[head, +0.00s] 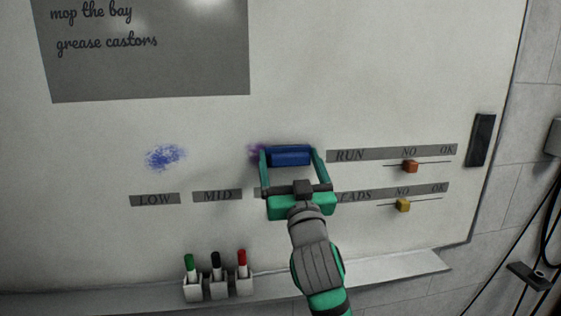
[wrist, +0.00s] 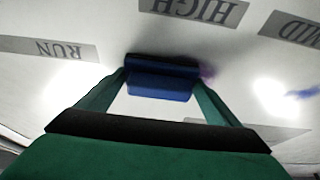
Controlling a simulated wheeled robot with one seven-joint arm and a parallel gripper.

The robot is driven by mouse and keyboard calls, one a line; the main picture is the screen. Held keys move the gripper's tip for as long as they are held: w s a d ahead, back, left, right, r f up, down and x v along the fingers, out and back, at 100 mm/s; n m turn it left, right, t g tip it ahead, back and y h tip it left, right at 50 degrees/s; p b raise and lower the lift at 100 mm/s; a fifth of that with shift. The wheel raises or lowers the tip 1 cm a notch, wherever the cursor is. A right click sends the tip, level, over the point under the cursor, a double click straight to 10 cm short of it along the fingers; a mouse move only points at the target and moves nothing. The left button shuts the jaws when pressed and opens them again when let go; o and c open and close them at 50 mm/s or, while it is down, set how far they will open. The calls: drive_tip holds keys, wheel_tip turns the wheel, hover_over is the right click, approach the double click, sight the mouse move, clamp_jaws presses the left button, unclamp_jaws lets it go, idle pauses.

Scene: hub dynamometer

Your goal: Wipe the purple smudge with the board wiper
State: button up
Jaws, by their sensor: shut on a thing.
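My gripper (head: 290,160) is green and stands in front of the whiteboard. It is shut on the board wiper (head: 289,156), a blue block with a dark face turned to the board. In the wrist view the wiper (wrist: 160,88) sits between the fingertips, at or very close to the board; I cannot tell whether it touches. The purple smudge (head: 255,151) shows at the wiper's upper left in the head view, partly hidden behind wiper and finger. In the wrist view a bit of the smudge (wrist: 208,73) shows just right of the wiper.
A blue smudge (head: 165,157) is further left on the board (head: 350,70). Sliders with an orange knob (head: 410,166) and a yellow knob (head: 403,205) are at the right. Below, a ledge (head: 390,268) carries marker holders (head: 219,287). A dark handle (head: 481,140) is at the right edge.

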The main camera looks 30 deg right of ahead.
drive_tip(key=shift+d, duration=0.35)
drive_tip(key=shift+w+a, duration=0.5)
drive_tip(key=shift+a, duration=1.2)
drive_tip(key=shift+w+a, duration=0.45)
drive_tip(key=shift+a, duration=1.2)
drive_tip(key=shift+w+a, duration=0.5)
drive_tip(key=shift+a, duration=1.2)
drive_tip(key=shift+r, duration=0.15)
drive_tip(key=shift+s+d+r, duration=0.1)
drive_tip(key=shift+s+r, duration=0.05)
drive_tip(key=shift+s+d, duration=0.25)
drive_tip(key=shift+d, duration=0.6)
drive_tip(key=shift+s+d, duration=0.2)
drive_tip(key=shift+d, duration=0.6)
drive_tip(key=shift+s+d, duration=0.15)
drive_tip(key=shift+d, duration=0.75)
drive_tip(key=shift+s+d, duration=0.15)
drive_tip(key=shift+d, duration=0.75)
